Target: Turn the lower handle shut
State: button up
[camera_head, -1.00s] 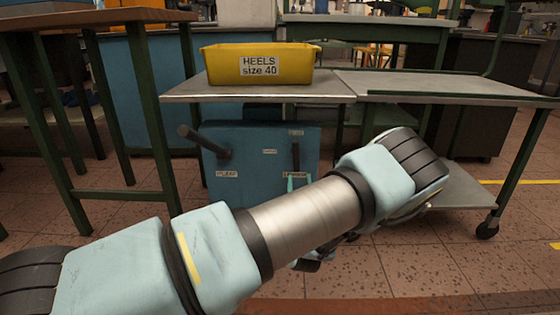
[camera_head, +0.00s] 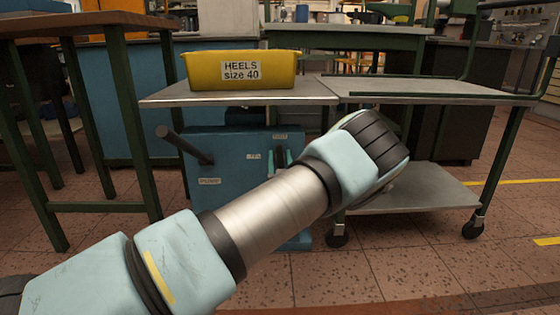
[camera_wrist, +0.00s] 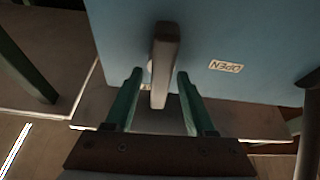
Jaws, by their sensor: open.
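The blue box (camera_head: 230,142) stands under the left part of the metal-topped bench. In the wrist view a dark grey bar handle (camera_wrist: 165,60) sticks out from its blue face (camera_wrist: 235,35). A label reading OPEN (camera_wrist: 226,66), upside down, is to the right of the handle. My gripper (camera_wrist: 159,76) is open, with one green finger on each side of the handle and a visible gap on both sides. In the head view my arm hides part of the box, and the handle is small and partly hidden by the fingers.
A second dark lever (camera_head: 185,146) juts from the box's upper left. A green-legged table (camera_head: 125,110) is at the left. A low shelf (camera_head: 430,188) on castors is at the right.

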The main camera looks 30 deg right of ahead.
jog(key=shift+c, duration=0.3)
grip_shut()
dwell(0.3)
